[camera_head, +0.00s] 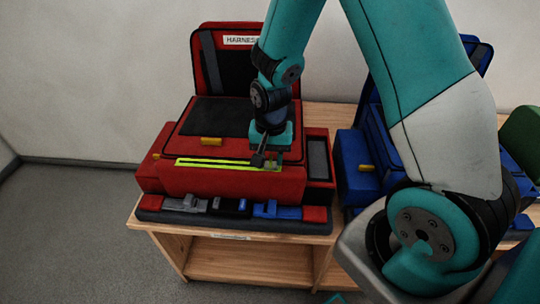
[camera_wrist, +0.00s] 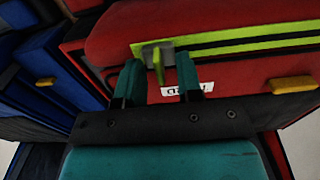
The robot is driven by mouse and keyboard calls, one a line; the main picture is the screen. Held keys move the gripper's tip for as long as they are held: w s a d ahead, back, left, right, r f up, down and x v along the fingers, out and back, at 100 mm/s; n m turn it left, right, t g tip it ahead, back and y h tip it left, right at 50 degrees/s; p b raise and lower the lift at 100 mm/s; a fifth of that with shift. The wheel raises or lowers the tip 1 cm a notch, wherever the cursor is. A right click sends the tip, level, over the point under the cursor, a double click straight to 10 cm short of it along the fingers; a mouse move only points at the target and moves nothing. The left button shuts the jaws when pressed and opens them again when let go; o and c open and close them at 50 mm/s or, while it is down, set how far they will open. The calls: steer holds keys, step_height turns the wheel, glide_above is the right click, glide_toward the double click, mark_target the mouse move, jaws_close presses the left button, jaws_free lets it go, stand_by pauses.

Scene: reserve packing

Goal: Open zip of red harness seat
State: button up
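The red harness seat (camera_head: 235,182) stands on a wooden bench, with its label partly hidden behind my arm. A lime-green zip strip (camera_head: 215,163) runs across its front upper edge. It also shows in the wrist view (camera_wrist: 250,38). The grey zip slider (camera_wrist: 146,50) with its lime pull tab (camera_wrist: 159,68) is at the strip's left end in the wrist view, the right end in the head view. My gripper (camera_head: 271,154) is over that end. In the wrist view its two teal fingers (camera_wrist: 158,76) are apart, with the pull tab between their tips; I see no finger touching it.
A blue seat (camera_head: 355,165) stands close on the right, and a green one (camera_head: 522,135) farther right. Buckles and straps (camera_head: 230,207) lie along the front edge of the wooden bench (camera_head: 245,258). Yellow tabs (camera_head: 211,142) stick out from the red seat. The floor at left is clear.

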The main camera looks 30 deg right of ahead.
mark_target(271, 157)
step_height(271, 157, up, 17)
steer(key=shift+r+p, duration=0.2)
steer(key=shift+p, duration=0.25)
stand_by(0.6)
steer(key=s+a+r+n+y, duration=0.2)
steer(key=s+a+r+n, duration=0.1)
steer(key=s+a+n, duration=0.4)
steer(key=s+a+r+n+y+p, duration=0.1)
steer(key=s+a+r+n+y, duration=0.1)
steer(key=s+a+r+n, duration=0.2)
steer(key=s+a+n, duration=0.3)
steer(key=s, duration=0.4)
steer(key=shift+n, duration=0.4)
steer(key=shift+s+a, duration=0.1)
